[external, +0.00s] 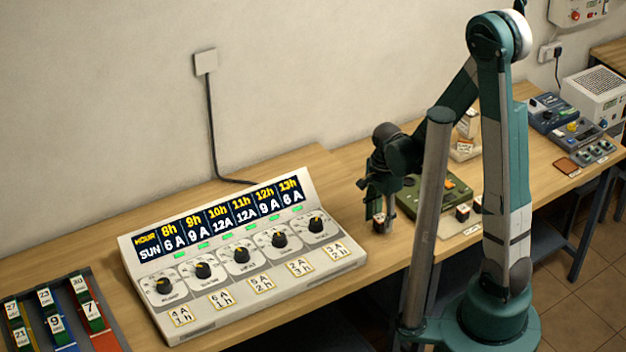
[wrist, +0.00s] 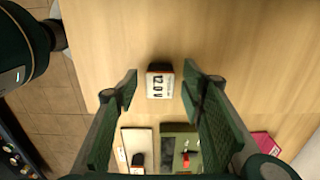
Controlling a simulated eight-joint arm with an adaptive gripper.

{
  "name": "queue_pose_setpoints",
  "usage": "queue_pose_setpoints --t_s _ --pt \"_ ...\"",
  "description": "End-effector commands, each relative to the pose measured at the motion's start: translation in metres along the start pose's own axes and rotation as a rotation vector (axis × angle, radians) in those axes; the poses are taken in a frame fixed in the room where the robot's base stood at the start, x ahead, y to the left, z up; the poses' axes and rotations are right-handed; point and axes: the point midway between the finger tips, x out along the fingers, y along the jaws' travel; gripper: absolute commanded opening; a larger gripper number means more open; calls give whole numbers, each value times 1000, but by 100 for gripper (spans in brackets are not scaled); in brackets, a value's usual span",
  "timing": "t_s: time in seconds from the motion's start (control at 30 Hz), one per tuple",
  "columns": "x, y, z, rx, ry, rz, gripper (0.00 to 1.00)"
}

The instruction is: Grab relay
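A small block with a black side and a white label with dark print (wrist: 160,84), apparently the relay, stands on the bare wooden bench. In the external view the block (external: 378,223) is just below my gripper, partly hidden by it. My gripper (wrist: 161,81) is open in the wrist view, with one green finger on each side of the block and visible gaps between. In the external view my gripper (external: 381,205) points down at the bench, right of the console.
The dial console (external: 260,265) stands to the left. A green device (external: 440,195) and a second small dark block (external: 462,213) on a pale plate are close on the right. In the wrist view a pale plate (wrist: 137,140) and the green device (wrist: 180,140) lie below the block.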

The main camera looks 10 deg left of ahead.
Motion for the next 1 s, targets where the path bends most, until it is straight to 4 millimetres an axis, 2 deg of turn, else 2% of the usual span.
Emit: queue_pose_setpoints --t_s 0.13,0.37,0.77,1.0 --pt "0 0 0 0 0 0 39" --pt "0 0 0 0 0 0 9" --pt "-2 0 0 0 0 0 9" --pt "-14 0 0 0 0 0 9"
